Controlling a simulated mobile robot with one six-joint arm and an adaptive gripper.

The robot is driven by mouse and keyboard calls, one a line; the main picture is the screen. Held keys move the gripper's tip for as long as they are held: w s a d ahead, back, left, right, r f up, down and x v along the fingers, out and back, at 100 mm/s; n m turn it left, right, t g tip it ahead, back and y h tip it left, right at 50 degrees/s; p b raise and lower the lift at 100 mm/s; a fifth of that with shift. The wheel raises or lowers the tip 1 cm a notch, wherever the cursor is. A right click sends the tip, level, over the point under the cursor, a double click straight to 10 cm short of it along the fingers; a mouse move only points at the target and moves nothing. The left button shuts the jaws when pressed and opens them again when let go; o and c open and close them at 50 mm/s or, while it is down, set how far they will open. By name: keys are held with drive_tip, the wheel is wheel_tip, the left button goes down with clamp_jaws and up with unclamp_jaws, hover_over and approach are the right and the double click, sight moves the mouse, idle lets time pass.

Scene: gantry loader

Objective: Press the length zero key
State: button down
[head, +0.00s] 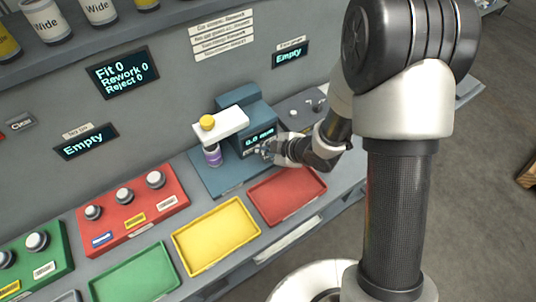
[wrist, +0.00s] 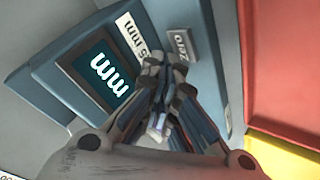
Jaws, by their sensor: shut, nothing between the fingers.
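The length gauge is a blue block (head: 232,106) with a lit display reading 0.0 mm in the head view. Part of that display (wrist: 105,75) shows in the wrist view. A grey key marked zero (wrist: 182,42) is on the face beside it. In the wrist view my gripper (wrist: 166,68) is shut and empty, its tips close below the zero key; I cannot tell whether they touch the gauge. In the head view my gripper (head: 264,152) is at the gauge front, hiding the key.
A purple-banded can (head: 212,156) stands under the gauge's white arm (head: 222,123). Red (head: 286,216), yellow (head: 183,264) and green (head: 110,300) trays lie along the bench front.

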sight(258, 139)
wheel_tip(258, 139, up, 5)
drive_tip(key=p, duration=0.4)
idle(0.9)
